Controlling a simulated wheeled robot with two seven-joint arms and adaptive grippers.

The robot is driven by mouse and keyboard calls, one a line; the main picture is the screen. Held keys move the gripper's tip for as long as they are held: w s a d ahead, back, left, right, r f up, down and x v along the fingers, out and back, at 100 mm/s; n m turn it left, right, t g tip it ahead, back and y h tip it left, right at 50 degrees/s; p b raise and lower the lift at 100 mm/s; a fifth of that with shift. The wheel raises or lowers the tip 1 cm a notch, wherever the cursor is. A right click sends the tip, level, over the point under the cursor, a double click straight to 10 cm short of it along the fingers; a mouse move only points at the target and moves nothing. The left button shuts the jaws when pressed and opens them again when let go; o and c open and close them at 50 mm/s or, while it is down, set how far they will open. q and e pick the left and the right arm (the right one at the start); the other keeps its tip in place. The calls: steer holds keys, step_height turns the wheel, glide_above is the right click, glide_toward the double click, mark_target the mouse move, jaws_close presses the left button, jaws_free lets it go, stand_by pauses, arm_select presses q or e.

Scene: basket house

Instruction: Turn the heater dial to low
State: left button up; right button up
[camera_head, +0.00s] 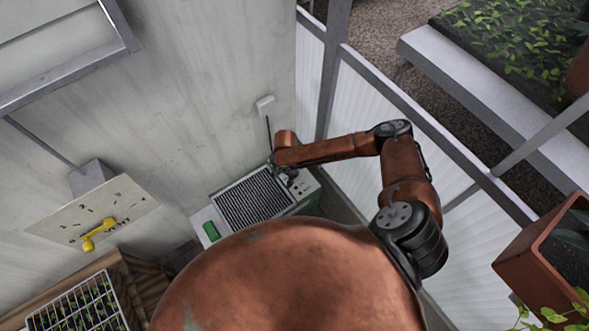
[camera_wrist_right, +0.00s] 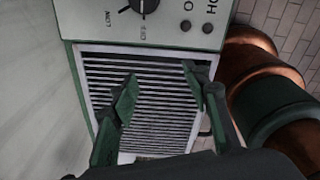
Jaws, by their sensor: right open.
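The heater is a pale box with a dark slatted grille (camera_head: 254,199) standing against the wall. In the right wrist view its grille (camera_wrist_right: 150,105) fills the middle, with the control panel (camera_wrist_right: 185,30) above. A black dial (camera_wrist_right: 143,5) on that panel is cut off by the top edge; a small light pointer mark shows on it. My left gripper is not in view.
Two round dark buttons (camera_wrist_right: 197,27) sit right of the dial. A vent panel (camera_head: 100,212) with a yellow lever (camera_head: 98,233) is on the left wall. A seedling tray (camera_head: 78,308) stands lower left. White panels with metal framing run right of the heater.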

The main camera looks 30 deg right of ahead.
step_height(320, 180, up, 3)
steer(key=h, duration=0.1)
glide_above(294, 173)
steer(key=shift+w+d+f+n, duration=0.1)
steer(key=shift+w+f+n, duration=0.1)
steer(key=shift+w+n, duration=0.1)
steer(key=shift+d+f, duration=0.15)
steer(key=shift+f, duration=0.05)
step_height(294, 173, down, 7)
steer(key=shift+f, duration=0.1)
steer(key=shift+c, duration=0.5)
steer(key=c, duration=1.1)
steer(key=shift+o, duration=0.2)
